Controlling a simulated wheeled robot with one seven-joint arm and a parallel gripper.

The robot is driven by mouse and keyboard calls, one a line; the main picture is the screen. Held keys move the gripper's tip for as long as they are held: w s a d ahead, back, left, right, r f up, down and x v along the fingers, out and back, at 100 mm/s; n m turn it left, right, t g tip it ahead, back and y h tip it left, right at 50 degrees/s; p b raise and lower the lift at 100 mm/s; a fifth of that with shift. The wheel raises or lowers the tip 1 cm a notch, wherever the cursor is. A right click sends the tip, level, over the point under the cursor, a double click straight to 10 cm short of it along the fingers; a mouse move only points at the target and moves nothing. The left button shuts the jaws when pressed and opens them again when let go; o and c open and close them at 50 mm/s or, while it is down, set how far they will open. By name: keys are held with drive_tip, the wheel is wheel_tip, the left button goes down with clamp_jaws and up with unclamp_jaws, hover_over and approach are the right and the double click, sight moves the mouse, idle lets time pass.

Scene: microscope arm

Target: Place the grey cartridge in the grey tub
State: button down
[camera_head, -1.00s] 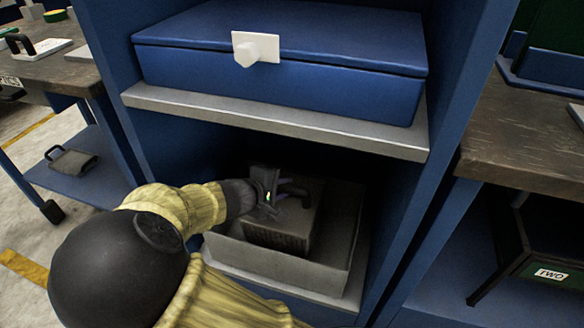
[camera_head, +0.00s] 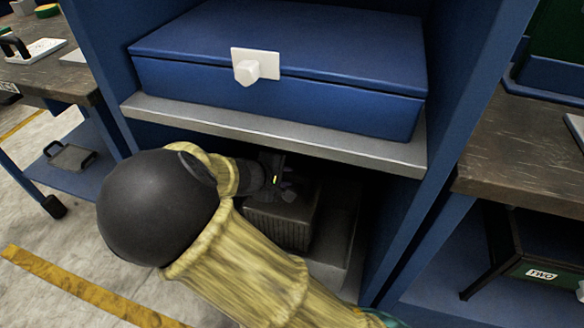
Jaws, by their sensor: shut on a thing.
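The grey cartridge (camera_head: 283,222) is a dark ribbed block on the lower shelf level of the blue cabinet, under the blue case. My gripper (camera_head: 284,190) is at its top and shut on it, though the fingers and the handle are dark and hard to make out. The grey tub (camera_head: 340,240) is around or just behind the cartridge, with its right part showing. My arm hides the tub's front and left. Whether the cartridge touches the tub floor cannot be seen.
The cabinet's right wall (camera_head: 425,200) bounds the space. Workbenches stand left (camera_head: 60,80) and right (camera_head: 520,150).

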drive_tip(key=shift+w+r, duration=0.2)
drive_tip(key=shift+r, duration=0.1)
drive_tip(key=shift+w+d+f+b, duration=0.1)
drive_tip(key=shift+f+b, duration=0.55)
drive_tip(key=shift+f, duration=0.3)
drive_tip(key=shift+d, duration=0.25)
drive_tip(key=shift+a+f+b, duration=0.1)
drive_tip(key=shift+f+b, duration=0.3)
drive_tip(key=shift+f, duration=0.2)
drive_tip(key=c, duration=1.2)
unclamp_jaws()
drive_tip(key=shift+c, duration=0.2)
